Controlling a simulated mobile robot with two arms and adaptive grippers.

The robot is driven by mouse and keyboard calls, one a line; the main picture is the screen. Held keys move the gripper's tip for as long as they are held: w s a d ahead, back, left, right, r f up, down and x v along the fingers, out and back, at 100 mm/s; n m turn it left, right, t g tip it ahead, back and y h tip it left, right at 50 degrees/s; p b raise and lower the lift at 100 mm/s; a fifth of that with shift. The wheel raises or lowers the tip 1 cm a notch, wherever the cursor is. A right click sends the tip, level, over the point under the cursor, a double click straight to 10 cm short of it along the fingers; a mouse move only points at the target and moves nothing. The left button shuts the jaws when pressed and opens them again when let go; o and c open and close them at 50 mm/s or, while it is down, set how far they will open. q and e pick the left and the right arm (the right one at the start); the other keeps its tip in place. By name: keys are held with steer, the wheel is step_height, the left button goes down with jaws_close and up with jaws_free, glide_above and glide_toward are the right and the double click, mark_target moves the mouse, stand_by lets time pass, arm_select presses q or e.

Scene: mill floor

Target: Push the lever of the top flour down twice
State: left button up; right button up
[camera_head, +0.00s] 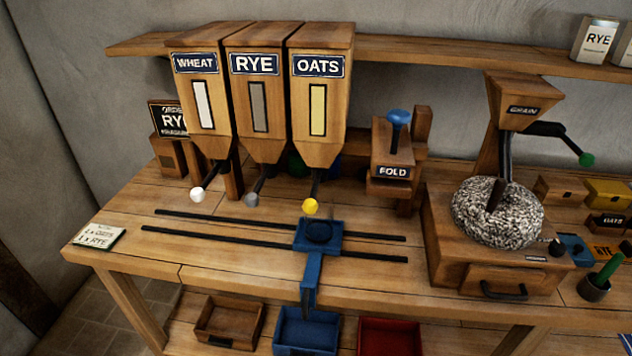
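Three wooden hoppers stand at the back left: WHEAT (182,100), RYE (238,100) and OATS (335,105). A lever with a ball knob sticks out below each: a white knob (197,194) under WHEAT, a grey knob (251,200) under RYE, a yellow knob (310,206) under OATS. A paper card (98,237) at the left table end has two small lines that seem to name OATS above RYE; its numbers are hard to read. A blue carriage (300,241) with a dark round pan sits on the rails in front of the OATS lever. Neither gripper is in view.
Two dark rails (200,237) cross the table. A FOLD press (393,160) and a GRAIN mill (460,240) with a speckled round stone stand to the right. A partly hidden order sign (168,118) reads RYE. Bins (229,320) sit below.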

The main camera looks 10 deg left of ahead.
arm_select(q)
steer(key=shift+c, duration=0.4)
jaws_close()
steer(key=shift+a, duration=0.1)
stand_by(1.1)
